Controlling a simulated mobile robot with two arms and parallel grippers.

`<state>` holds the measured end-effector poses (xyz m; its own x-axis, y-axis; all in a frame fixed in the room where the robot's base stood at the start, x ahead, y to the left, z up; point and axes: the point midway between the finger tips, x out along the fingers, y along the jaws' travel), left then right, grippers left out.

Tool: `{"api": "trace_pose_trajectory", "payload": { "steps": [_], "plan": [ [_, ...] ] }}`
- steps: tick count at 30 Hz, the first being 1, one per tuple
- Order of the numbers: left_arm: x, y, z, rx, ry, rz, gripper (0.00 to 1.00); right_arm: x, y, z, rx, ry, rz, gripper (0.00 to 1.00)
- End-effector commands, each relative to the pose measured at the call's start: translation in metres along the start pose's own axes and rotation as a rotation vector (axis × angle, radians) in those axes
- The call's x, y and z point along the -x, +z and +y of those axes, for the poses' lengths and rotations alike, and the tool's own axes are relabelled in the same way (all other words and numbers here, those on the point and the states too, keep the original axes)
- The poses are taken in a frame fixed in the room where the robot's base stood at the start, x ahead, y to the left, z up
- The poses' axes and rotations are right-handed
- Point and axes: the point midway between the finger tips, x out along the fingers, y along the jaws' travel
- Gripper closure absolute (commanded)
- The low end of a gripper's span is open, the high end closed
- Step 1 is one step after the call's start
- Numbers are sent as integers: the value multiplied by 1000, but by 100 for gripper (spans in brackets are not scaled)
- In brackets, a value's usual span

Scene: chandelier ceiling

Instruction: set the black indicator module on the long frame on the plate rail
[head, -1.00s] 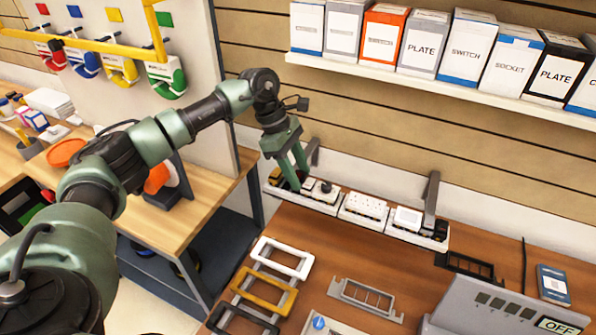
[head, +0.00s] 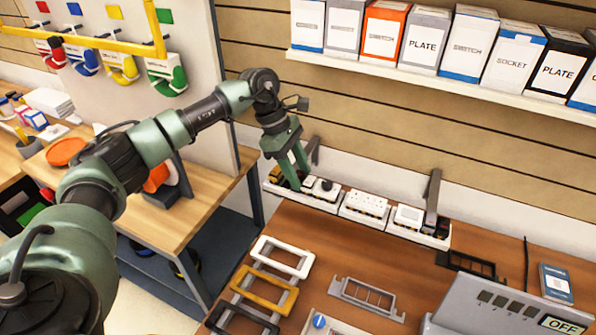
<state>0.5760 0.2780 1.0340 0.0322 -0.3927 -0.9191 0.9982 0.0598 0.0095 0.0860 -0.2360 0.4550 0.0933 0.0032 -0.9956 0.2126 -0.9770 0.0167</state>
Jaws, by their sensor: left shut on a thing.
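My left gripper (head: 296,179) points down into the leftmost white bin (head: 312,201) at the back of the bench, its fingers shut on a small dark thing. That is likely the black indicator module, but the fingers hide most of it. White and dark modules sit beside the fingers in the same bin. A grey long frame (head: 366,300) with several openings lies on the bench; a black long frame (head: 466,264) lies behind it to the right. White (head: 283,257), yellow (head: 264,291) and black (head: 242,320) frames sit on a ladder-like grey rack. My right gripper is not in view.
Two more white bins (head: 364,213) with modules stand to the right, near an upright grey bracket (head: 432,203). A grey device marked OFF (head: 510,308) stands at the front right. A shelf (head: 430,75) of boxes hangs above. Bare wood lies between the bins and frames.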

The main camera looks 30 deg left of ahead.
Motion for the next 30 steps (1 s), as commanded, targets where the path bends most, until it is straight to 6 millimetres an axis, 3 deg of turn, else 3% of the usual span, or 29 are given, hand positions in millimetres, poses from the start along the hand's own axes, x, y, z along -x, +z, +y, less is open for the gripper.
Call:
{"api": "trace_pose_trajectory", "payload": {
  "steps": [1,26,27,29,30],
  "plan": [
    [-7,-3,-4,2,-16,7,97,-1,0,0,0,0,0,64],
    [-12,-7,-5,3,-19,10,97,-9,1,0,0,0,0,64],
    [-12,-7,-5,4,-19,10,48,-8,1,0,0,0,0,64],
    [-12,-7,-4,3,-18,9,33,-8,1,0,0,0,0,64],
    [-11,-6,-4,3,-16,8,33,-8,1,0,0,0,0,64]
  ]
}}
